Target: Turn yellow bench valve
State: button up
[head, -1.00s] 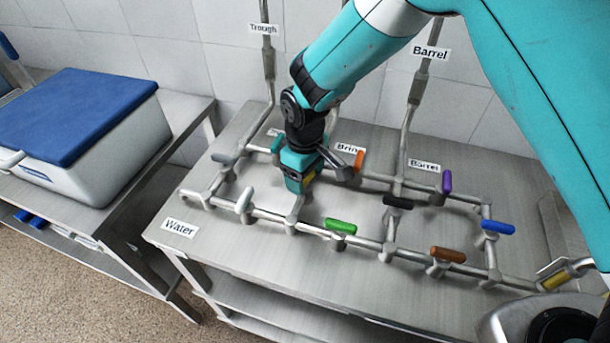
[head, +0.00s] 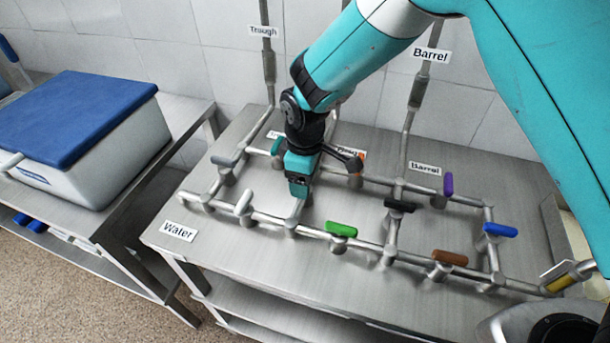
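My gripper (head: 298,190) points down over the front pipe run, between a white-handled valve and a green-handled valve. A valve body (head: 292,222) shows just below it, but its handle is hidden by the gripper. I cannot tell whether the fingers are open or shut, or whether they touch that valve. No yellow valve handle shows clearly on the bench. A yellow patch (head: 560,284) is on the pipe end at the lower right; I cannot tell whether it is a handle.
Close around my gripper stand the white (head: 244,203), green (head: 341,229), teal (head: 278,145) and orange (head: 357,162) valve handles. Black (head: 399,206), brown (head: 449,258), purple (head: 448,185) and blue (head: 499,230) handles stand further right. A blue-lidded box (head: 75,115) is on the left table.

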jog(key=o, duration=0.9)
jog(key=shift+o, duration=0.2)
notch_tip(320, 180, up, 18)
jog(key=b, duration=0.2)
jog(key=shift+f+b, duration=0.2)
jog(key=shift+b, duration=0.2)
jog(key=s+d+r+m+y, duration=0.1)
jog(key=s+d+m, duration=0.1)
jog(key=s+d, duration=0.2)
jog(key=s+d+r+m+y, duration=0.1)
jog(key=s+d, duration=0.4)
jog(key=s, duration=0.6)
jog(key=s+d+r+m+y, duration=0.1)
jog(key=s+d+m+y, duration=0.1)
jog(key=s+d+m, duration=0.2)
jog(key=s, duration=0.3)
jog(key=shift+s+d, duration=0.15)
jog(key=shift+d, duration=0.05)
